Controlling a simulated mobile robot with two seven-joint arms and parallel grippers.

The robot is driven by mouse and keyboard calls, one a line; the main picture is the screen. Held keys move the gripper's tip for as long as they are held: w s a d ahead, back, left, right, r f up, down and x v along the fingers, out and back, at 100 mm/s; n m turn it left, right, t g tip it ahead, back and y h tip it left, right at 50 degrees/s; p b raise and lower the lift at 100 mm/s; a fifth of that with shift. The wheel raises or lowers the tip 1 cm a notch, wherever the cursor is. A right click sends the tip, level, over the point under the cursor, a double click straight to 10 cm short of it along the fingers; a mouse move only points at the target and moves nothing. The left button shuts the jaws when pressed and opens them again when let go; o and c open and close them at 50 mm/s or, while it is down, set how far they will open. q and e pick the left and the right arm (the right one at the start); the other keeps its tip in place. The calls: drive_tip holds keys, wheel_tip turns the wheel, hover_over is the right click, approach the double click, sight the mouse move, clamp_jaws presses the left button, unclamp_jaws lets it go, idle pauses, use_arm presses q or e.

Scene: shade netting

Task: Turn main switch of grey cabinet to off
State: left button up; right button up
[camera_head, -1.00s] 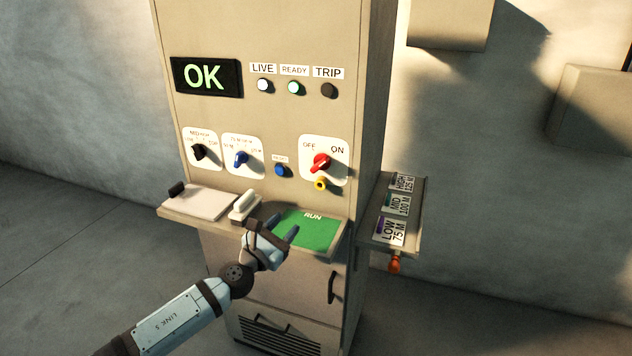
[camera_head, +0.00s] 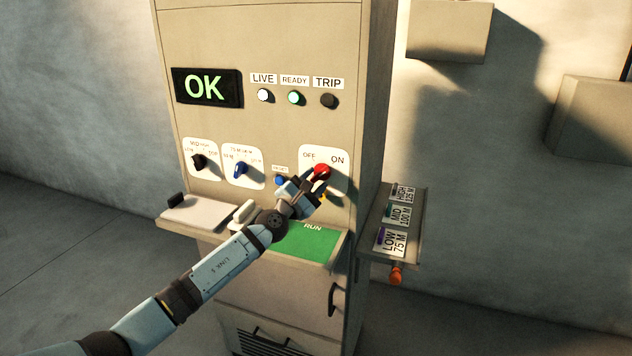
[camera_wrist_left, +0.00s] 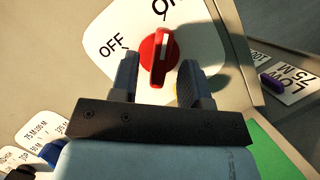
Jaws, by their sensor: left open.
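The grey cabinet (camera_head: 270,30) stands in front of me. Its main switch, a red rotary knob (camera_head: 322,171), sits on a white plate marked OFF and ON. In the left wrist view the white line on the red knob (camera_wrist_left: 158,55) points to ON. My left gripper (camera_head: 314,186) is open just in front of the knob. In the left wrist view one finger is on each side of the knob's lower part; I cannot tell whether they touch it. The yellow part below the knob is mostly hidden by the gripper. My right gripper is not in view.
A display (camera_head: 206,88) reads OK; the LIVE and READY lamps are lit and TRIP is dark. Black (camera_head: 199,162) and blue (camera_head: 240,169) selector knobs are to the left. A ledge with a green RUN area (camera_head: 305,243) lies below. A side shelf (camera_head: 411,245) holds several labelled tags.

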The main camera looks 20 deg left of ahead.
use_arm(q)
drive_tip(key=shift+w+d+r, duration=0.15)
drive_tip(key=shift+w, duration=0.4)
clamp_jaws()
